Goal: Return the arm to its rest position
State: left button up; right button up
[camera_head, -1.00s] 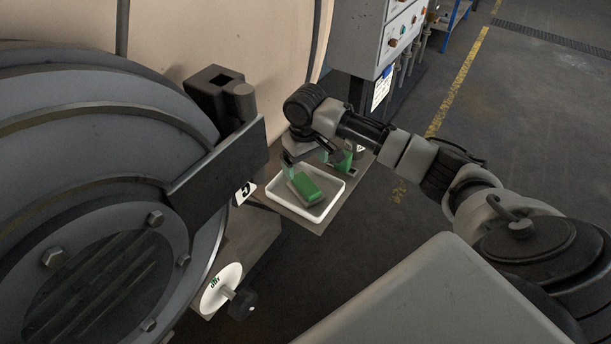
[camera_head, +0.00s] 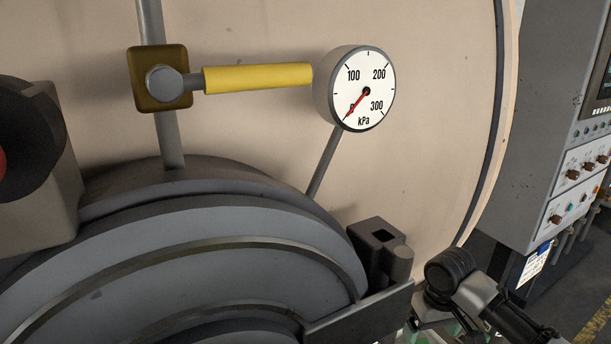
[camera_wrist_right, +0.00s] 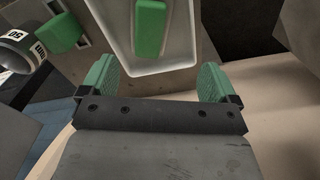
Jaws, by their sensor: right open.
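My right arm (camera_head: 478,298) shows at the lower right of the head view, beside the dyeing machine. Its right gripper (camera_head: 440,334) is mostly cut off by the bottom edge there. In the right wrist view the right gripper (camera_wrist_right: 156,80) is open, its two green fingers wide apart with nothing between them. A green block (camera_wrist_right: 150,28) lies in a white tray (camera_wrist_right: 191,45) beyond the fingertips, clear of them. My left gripper is in no view.
The round machine door (camera_head: 200,245) fills the lower left. A pressure gauge (camera_head: 375,75), needle near 0, and a valve with a yellow handle (camera_head: 258,77) are above. A control cabinet (camera_head: 545,130) stands right. Another green piece (camera_wrist_right: 62,32) lies left of the tray.

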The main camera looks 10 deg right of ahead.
jog(key=s+a+f+n+t+y, duration=0.1)
jog(key=s+a+f+n+y, duration=0.15)
jog(key=s+a+f, duration=0.8)
jog(key=s+r+m+t+h, duration=0.1)
jog(key=s+r+t+h, duration=0.15)
jog(key=s, duration=1.35)
notch_tip(320, 180, down, 27)
jog(key=s+g, duration=0.2)
jog(key=s+d+f, duration=0.3)
jog(key=s+f, duration=1.1)
jog(key=s, duration=0.1)
jog(key=shift+g, duration=0.35)
jog(key=shift+s+d+f, duration=0.1)
jog(key=shift+s+f, duration=0.05)
jog(key=shift+s, duration=0.05)
jog(key=shift+c, duration=0.5)
